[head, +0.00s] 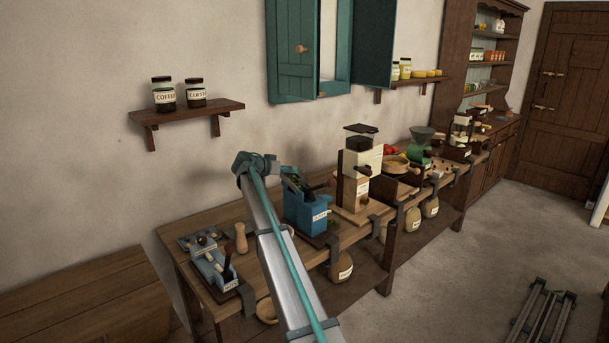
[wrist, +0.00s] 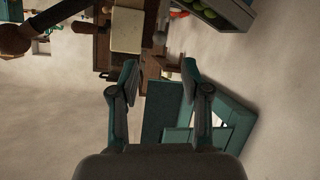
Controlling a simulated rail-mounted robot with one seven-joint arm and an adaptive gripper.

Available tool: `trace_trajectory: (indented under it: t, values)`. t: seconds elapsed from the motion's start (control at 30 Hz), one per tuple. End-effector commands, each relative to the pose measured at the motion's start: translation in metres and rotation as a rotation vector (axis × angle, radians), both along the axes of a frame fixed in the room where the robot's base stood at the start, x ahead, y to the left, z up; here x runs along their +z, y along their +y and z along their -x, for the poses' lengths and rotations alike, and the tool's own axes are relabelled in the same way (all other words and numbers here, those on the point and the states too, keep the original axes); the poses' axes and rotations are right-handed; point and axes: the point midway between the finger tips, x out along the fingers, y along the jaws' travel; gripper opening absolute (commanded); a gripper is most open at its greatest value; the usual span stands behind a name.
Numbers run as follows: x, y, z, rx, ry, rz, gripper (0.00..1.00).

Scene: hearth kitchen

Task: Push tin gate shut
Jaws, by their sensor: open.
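A blue tin box grinder (head: 308,207) with a pale front label stands on the bench in the head view, its top partly covered by my arm. In the wrist view a blue-grey open box (wrist: 232,14) with green round things inside shows at the top edge, probably the same tin. I cannot make out the gate clearly in either view. My gripper (wrist: 159,75) is open and empty in the wrist view, its fingers wide apart, touching nothing I can see.
A cream grinder (head: 359,170) stands close right of the tin. A small blue-grey device (head: 213,265) and a wooden pestle-like piece (head: 241,238) are left. A teal wall cupboard (head: 294,50) hangs above; a shelf (head: 187,115) holds coffee jars. The wall is close behind the bench.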

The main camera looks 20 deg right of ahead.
Motion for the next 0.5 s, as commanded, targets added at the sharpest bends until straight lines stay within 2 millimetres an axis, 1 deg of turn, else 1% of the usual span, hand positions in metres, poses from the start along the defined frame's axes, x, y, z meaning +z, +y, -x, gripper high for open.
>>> trace_trajectory:
  t: [0.3,0.5]
  values:
    - [-0.017,-0.045,-0.02,0.0,0.004,-0.001,0.47]
    - [-0.03,-0.069,-0.031,0.001,0.004,-0.001,0.47]
